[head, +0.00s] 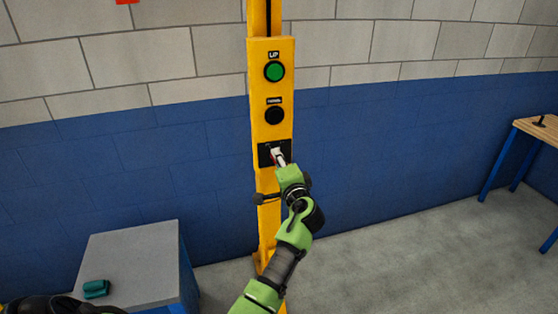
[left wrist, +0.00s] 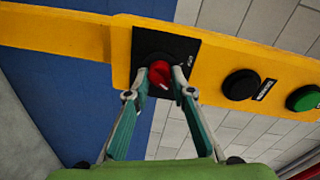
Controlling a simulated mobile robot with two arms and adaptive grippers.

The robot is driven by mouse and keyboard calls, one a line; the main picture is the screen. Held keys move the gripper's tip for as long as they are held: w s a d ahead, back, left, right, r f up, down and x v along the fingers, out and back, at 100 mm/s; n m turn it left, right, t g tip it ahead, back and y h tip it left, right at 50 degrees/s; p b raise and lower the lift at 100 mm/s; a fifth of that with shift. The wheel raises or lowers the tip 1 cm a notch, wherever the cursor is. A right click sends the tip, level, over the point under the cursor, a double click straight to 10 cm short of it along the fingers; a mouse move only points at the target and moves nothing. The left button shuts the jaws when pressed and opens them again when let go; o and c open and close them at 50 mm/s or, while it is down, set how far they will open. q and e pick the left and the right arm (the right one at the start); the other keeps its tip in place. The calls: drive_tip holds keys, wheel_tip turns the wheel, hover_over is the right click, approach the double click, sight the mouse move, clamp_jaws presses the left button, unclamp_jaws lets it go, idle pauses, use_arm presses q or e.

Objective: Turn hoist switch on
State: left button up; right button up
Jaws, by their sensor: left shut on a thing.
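The hoist switch is a red rotary knob (left wrist: 160,72) on a black square plate (left wrist: 146,44), set in a yellow post. A small white mark shows on the knob; the label beside it is too small to read surely. My left gripper (left wrist: 161,84) is shut on the knob, one finger on each side. In the head view the black plate (head: 263,149) sits low on the post, and my left gripper (head: 278,155) reaches it from below and in front, mostly hiding the knob. My right gripper is not in view.
Above the switch, the yellow post (head: 258,90) carries a black button (head: 274,115) and a green button (head: 274,71) labelled UP. A grey-topped cabinet (head: 135,262) with a small teal object (head: 96,289) stands at left. A wooden-topped table (head: 540,128) stands at right. Floor between is clear.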

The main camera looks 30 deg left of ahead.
use_arm(q)
drive_tip(key=shift+a+r, duration=0.1)
drive_tip(key=shift+r, duration=0.05)
drive_tip(key=o, duration=1.1)
drive_tip(key=shift+a, duration=0.1)
drive_tip(key=v, duration=1.2)
drive_tip(key=shift+w, duration=0.1)
